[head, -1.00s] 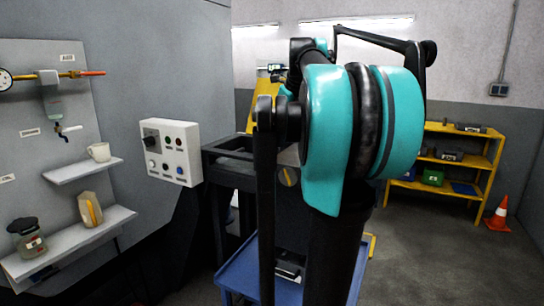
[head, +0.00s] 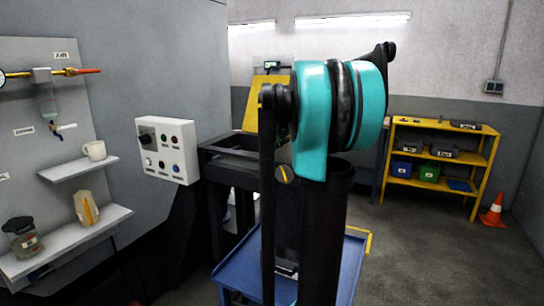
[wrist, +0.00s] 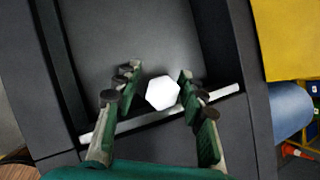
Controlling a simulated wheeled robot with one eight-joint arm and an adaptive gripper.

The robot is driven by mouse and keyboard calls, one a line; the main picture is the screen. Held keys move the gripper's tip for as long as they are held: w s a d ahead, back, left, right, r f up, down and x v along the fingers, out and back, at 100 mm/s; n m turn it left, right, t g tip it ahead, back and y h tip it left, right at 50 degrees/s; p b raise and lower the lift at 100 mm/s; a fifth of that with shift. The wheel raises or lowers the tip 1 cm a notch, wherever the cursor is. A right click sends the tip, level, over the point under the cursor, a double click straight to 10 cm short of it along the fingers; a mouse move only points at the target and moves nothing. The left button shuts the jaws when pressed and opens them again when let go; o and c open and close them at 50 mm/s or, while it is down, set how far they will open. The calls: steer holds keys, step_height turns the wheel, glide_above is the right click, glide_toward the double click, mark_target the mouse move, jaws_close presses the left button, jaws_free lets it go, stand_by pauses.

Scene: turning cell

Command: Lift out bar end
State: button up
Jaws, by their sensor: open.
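In the wrist view, the bar end appears as a bright white hexagonal face (wrist: 162,92) inside a dark, box-like recess (wrist: 140,35). My gripper (wrist: 157,74) is open, with one green finger on each side of the white piece. A gap shows on both sides, and the fingers do not visibly touch it. How far the piece lies below the fingertips is hard to tell. In the head view, my own arm hides the gripper and the bar end.
A pale thin rail (wrist: 222,93) crosses the recess behind the fingers. The head view shows a dark frame (head: 232,150), a control box (head: 167,150), a blue cart (head: 240,276), shelves with a mug (head: 94,150) at left, and a yellow rack (head: 440,140) and cone (head: 493,212) at right.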

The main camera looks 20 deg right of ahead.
steer(key=shift+x, duration=1.25)
jaws_close()
